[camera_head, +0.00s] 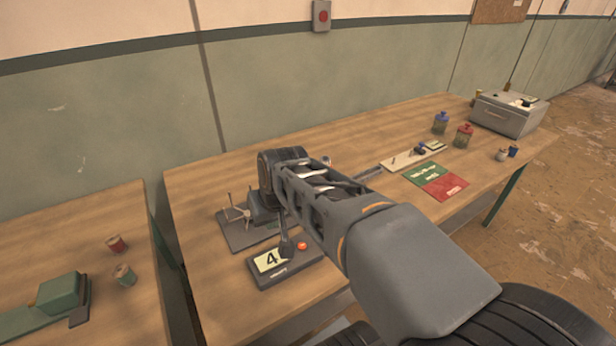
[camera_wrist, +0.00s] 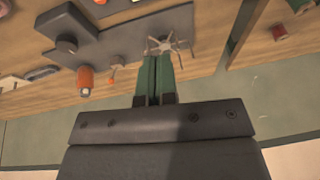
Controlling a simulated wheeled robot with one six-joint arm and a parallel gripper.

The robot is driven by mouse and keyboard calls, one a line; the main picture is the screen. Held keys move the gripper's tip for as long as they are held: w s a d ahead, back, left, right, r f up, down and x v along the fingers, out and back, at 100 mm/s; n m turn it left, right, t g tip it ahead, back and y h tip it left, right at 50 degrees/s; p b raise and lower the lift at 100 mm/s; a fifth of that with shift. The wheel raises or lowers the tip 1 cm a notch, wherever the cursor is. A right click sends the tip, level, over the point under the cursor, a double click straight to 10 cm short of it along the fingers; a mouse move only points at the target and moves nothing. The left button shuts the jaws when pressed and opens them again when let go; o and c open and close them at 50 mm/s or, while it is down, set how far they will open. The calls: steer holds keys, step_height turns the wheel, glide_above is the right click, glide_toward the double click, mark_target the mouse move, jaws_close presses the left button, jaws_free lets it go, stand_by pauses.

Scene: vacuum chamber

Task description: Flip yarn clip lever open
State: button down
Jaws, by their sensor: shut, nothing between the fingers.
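My gripper (camera_wrist: 157,60) shows in the wrist view with its two green fingers pressed together and empty. The tips are close beside a metal wheel with several thin prongs (camera_wrist: 166,45); I cannot tell whether they touch. The wheel (camera_head: 237,213) stands on the left of a grey base plate (camera_head: 243,238) in the head view. A dark block with a round knob (camera_wrist: 66,42) is on the same plate. A small post with an orange part (camera_wrist: 114,68) stands at the plate's edge. I cannot make out for sure which part is the yarn clip lever. My arm hides the fingers in the head view.
A control box marked 4 (camera_head: 272,262) with a black lever and orange button sits in front of the plate. An orange spool (camera_wrist: 85,78) stands behind it. The left table (camera_head: 150,235) holds spools and a green tool. Jars and a grey case (camera_head: 505,115) are far right.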

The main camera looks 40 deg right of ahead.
steer(key=w+d+f+m+t+b, duration=0.1)
steer(key=w+d, duration=0.3)
steer(key=d, duration=0.5)
steer(key=w+d+f+m+t+b, duration=0.1)
steer(key=w+d+f+m+b, duration=0.1)
steer(key=d, duration=0.8)
steer(key=w+d+f+m+t+b, duration=0.1)
steer(key=w+d+m+b, duration=0.1)
steer(key=w+d+b, duration=0.3)
steer(key=w+d, duration=0.3)
steer(key=d, duration=0.2)
steer(key=shift+d+f+m+y, duration=0.2)
steer(key=shift+f+m+y, duration=0.1)
steer(key=shift+f+m, duration=0.1)
steer(key=shift+w, duration=0.1)
steer(key=w+a+f, duration=0.4)
steer(key=w+f, duration=0.4)
steer(key=shift+w, duration=0.3)
steer(key=shift+d+f, duration=0.1)
steer(key=shift+d, duration=0.05)
